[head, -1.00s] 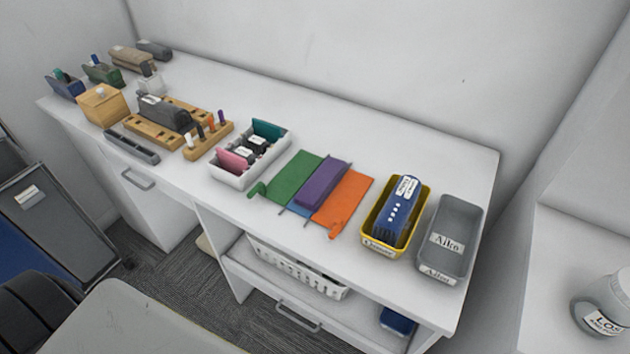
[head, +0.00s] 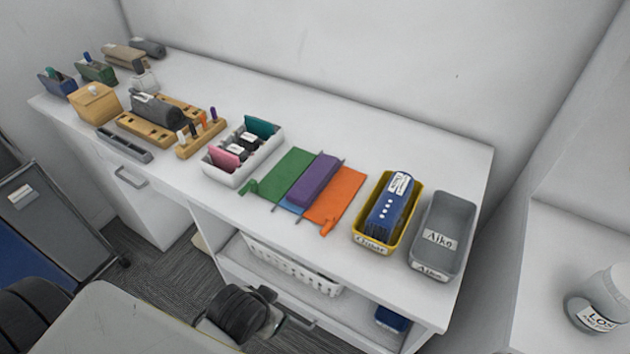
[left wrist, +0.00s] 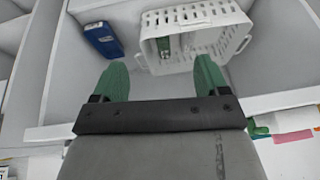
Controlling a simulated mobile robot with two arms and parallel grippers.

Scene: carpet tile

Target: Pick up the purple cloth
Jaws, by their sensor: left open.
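My right gripper is not in view.
A yellow bin (head: 366,239) with a blue item and a grey bin (head: 455,211) stand right of the cloths. A white organizer (head: 228,178) stands left. Below is an open shelf with a white basket (head: 294,265). The counter behind the cloths is clear.

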